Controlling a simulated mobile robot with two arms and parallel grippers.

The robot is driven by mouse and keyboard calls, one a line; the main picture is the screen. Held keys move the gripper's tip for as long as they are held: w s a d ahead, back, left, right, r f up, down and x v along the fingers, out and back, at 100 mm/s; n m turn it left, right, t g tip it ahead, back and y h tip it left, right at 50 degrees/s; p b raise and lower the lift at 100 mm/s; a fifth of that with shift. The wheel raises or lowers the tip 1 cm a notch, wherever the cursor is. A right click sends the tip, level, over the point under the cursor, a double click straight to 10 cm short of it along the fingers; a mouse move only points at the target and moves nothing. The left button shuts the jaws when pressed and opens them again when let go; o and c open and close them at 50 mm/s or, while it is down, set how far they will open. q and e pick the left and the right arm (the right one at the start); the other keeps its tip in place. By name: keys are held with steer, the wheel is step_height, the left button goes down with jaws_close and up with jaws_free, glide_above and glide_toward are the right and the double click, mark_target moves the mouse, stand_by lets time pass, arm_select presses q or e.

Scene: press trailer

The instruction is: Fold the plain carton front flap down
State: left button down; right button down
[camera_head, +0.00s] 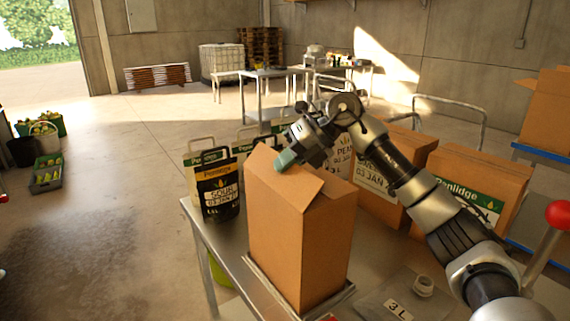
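The plain carton (280,235) is a tall brown box without print, standing upright on a metal tray (327,304) on the steel table. Its top flaps show at the upper end: one stands up at the left (261,160), and another slopes across the top towards the right (304,187). My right gripper (285,160) reaches in from the right, with its teal fingertips at the top of the carton beside these flaps. I cannot tell whether it touches a flap, or whether the fingers are apart. My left gripper is not in view.
Black, green and white pouches (215,190) stand left of the carton. Printed cartons (464,186) stand to the right. A flat pouch with a spout (402,300) lies in front at the right. A red-knobbed lever (557,214) stands at the right edge. Open floor lies left.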

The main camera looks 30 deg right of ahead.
steer(key=c, duration=1.3)
jaws_free()
steer(key=shift+c, duration=0.2)
steer(key=b+v, duration=0.1)
steer(key=v, duration=0.9)
steer(key=shift+d+r, duration=0.25)
steer(key=shift+r, duration=0.05)
steer(key=shift+s, duration=0.1)
